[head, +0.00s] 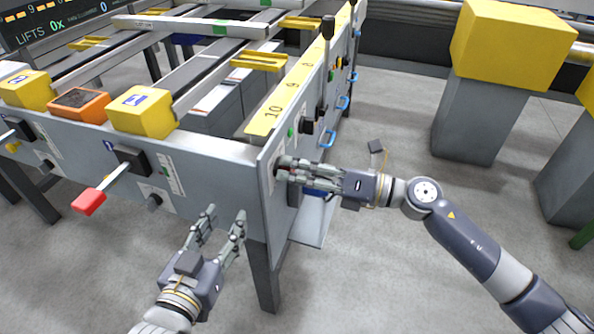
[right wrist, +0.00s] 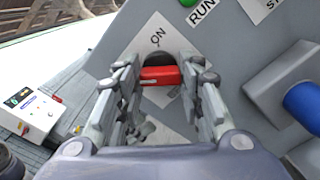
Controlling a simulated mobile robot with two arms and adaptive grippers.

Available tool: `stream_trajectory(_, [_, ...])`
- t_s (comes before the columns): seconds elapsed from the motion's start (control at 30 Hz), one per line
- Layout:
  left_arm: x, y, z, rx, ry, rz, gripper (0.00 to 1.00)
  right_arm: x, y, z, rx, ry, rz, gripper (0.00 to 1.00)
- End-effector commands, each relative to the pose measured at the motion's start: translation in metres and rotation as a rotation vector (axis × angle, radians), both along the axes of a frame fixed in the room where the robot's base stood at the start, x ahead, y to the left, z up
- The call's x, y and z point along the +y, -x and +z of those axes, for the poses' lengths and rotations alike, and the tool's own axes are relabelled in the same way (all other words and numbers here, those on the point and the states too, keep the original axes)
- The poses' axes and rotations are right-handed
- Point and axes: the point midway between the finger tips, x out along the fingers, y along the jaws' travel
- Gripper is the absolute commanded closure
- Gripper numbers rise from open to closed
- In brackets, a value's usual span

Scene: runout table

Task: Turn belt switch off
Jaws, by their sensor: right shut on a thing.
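The switch is a red bar-shaped knob (right wrist: 160,76) on a dark round base, set on a white label reading ON in the right wrist view. The knob lies roughly across that picture, between the fingers. My right gripper (right wrist: 158,84) is shut on it. In the head view my right gripper (head: 284,170) reaches the end panel of the runout table (head: 215,148) from the right, and its fingers hide the knob. My left gripper (head: 224,218) is open and empty, low in front of the table's front panel.
A red-handled lever (head: 88,202) sticks out of the front panel. A tall black lever (head: 328,28) and blue handles (head: 327,139) line the side panel. A yellow-topped post (head: 513,40) stands at right. A blue part (right wrist: 303,103) sits right of the knob.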

Motion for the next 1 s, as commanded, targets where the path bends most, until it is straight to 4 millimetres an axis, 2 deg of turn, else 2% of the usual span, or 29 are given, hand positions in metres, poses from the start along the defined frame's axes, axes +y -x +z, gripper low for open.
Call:
stream_trajectory(0.33, [0.000,0.000,0.000,-0.002,0.000,0.000,0.60,0.000,0.001,-0.002,-0.002,0.006,0.002,0.89])
stream_trajectory(0.37, [0.000,0.000,0.000,-0.002,0.000,0.000,0.60,0.000,0.001,-0.002,-0.002,0.005,0.001,0.58])
stream_trajectory(0.4, [0.000,0.000,0.000,-0.002,0.000,0.000,0.60,0.000,0.001,-0.002,-0.002,0.005,0.001,0.49])
stream_trajectory(0.43, [0.000,0.000,0.000,-0.001,0.000,0.000,0.60,0.000,0.001,-0.002,-0.002,0.005,0.001,0.45])
stream_trajectory(0.8, [0.000,0.000,0.000,-0.002,0.000,0.000,0.60,-0.003,0.001,-0.001,-0.002,0.003,-0.001,0.45])
stream_trajectory(0.93, [0.000,0.000,0.000,-0.002,0.000,0.000,0.60,-0.016,0.005,-0.002,0.001,0.003,-0.001,0.45])
stream_trajectory(1.0, [0.000,0.000,0.000,-0.002,0.000,0.000,0.60,-0.029,0.009,-0.002,0.001,0.005,-0.002,0.45])
